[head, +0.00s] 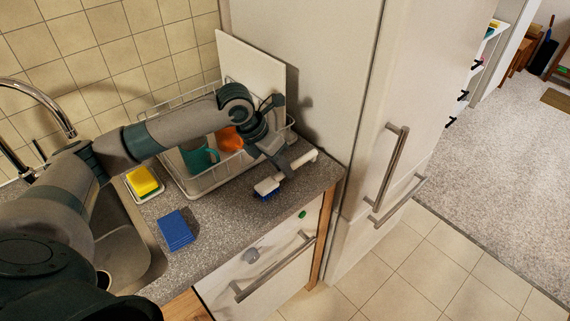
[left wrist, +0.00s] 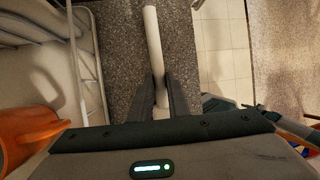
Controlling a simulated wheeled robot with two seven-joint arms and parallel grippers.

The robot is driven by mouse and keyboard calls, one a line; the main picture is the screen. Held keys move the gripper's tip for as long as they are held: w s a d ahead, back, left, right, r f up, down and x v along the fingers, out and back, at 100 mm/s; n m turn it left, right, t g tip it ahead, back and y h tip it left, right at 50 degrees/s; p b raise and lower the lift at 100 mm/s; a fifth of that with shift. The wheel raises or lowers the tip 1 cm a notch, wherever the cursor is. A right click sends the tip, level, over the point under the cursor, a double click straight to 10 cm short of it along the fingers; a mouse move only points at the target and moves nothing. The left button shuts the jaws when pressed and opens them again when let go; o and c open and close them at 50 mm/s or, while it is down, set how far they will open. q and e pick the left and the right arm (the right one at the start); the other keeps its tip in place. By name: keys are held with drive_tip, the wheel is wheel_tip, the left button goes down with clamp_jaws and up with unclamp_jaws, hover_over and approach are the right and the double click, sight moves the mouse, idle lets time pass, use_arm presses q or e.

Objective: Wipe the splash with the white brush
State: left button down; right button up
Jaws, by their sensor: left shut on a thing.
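My left gripper (head: 284,172) is shut on the white brush, above the counter's right end near the front edge. The brush's white handle (head: 306,158) points to the back right, and its white head with blue bristles (head: 266,193) points to the front left, low over the counter. I cannot tell whether the bristles touch the counter. In the left wrist view the white handle (left wrist: 153,40) sticks out between the fingers (left wrist: 160,95). A grey patch (head: 251,256) on the white drawer front may be the splash. My right gripper is not in view.
A dish rack (head: 205,184) with a teal mug (head: 198,157) and an orange item (head: 230,139) stands behind. A yellow sponge (head: 142,181) and blue cloth (head: 175,230) lie left, by the sink (head: 150,250). The drawer handle (head: 275,267) juts out. A tall cabinet (head: 345,120) bounds the right.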

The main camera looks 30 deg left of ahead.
sight(271, 175)
use_arm(q)
drive_tip(key=shift+s+a+f+p, duration=0.1)
drive_tip(key=shift+s+a+p, duration=0.2)
drive_tip(key=shift+s, duration=0.5)
drive_tip(key=shift+s+a+p, duration=0.1)
drive_tip(key=shift+s+a, duration=0.25)
drive_tip(key=shift+s, duration=0.4)
drive_tip(key=shift+w+a+p, duration=0.2)
drive_tip(key=shift+a+p, duration=0.1)
drive_tip(key=shift+a, duration=0.2)
drive_tip(key=shift+w, duration=0.15)
drive_tip(key=shift+w+d+r, duration=0.2)
drive_tip(key=shift+w+d, duration=0.15)
drive_tip(key=shift+w, duration=0.35)
drive_tip(key=shift+w+d+f+p, duration=0.1)
drive_tip(key=shift+w+d+p, duration=0.15)
drive_tip(key=shift+w, duration=0.3)
drive_tip(key=shift+w+d+p, duration=0.2)
drive_tip(key=shift+w, duration=0.35)
